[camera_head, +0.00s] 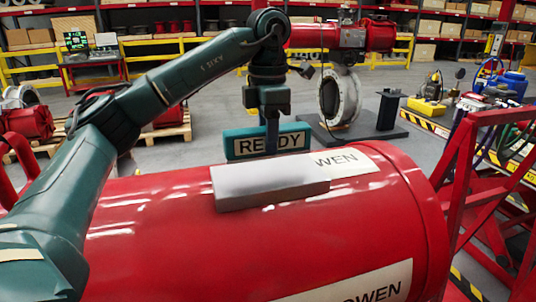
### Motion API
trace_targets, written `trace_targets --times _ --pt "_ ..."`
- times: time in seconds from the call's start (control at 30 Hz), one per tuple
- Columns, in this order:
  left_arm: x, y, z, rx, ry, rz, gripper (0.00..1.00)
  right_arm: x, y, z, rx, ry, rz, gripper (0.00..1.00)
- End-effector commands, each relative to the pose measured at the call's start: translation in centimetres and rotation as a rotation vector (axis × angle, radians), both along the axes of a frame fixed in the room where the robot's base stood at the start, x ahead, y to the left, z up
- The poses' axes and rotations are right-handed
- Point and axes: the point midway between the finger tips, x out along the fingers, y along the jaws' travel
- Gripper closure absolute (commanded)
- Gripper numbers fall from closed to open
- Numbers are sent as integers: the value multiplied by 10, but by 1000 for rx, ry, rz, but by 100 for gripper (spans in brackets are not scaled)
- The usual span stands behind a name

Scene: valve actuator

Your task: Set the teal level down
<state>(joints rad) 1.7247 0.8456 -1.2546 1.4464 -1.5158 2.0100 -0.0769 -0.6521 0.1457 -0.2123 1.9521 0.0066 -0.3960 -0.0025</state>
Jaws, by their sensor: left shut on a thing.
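The teal level (232,144) is a long teal bar with a pale "READY" label on its near face. My left gripper (271,135) comes down from above and is shut on it near its middle. The level looks roughly horizontal. It shows just beyond a light grey block (270,186) that lies on top of the big red cylinder (150,225). I cannot tell whether the level touches the cylinder or hangs above it. The gripper's fingertips are partly hidden by the level. My right gripper is not in view.
A red frame (465,160) stands close on the right. Behind are a grey flanged ring (341,97) on a dark plate and a bench (480,140) with tools. Pallets, yellow rails and shelves stand farther back. The cylinder's top left of the grey block is clear.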

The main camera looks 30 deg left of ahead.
Motion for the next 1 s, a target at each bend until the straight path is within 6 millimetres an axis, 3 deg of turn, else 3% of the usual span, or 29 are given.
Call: trace_targets --times 0.3,0.7,0.73,1.0 --pt "0 1 -38 1 0 1 99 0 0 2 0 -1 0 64" --pt "0 0 -45 0 -1 1 99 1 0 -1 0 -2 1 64" --pt "0 0 -44 0 0 1 63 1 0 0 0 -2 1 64" --pt "0 0 -44 0 0 1 44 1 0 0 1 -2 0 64"
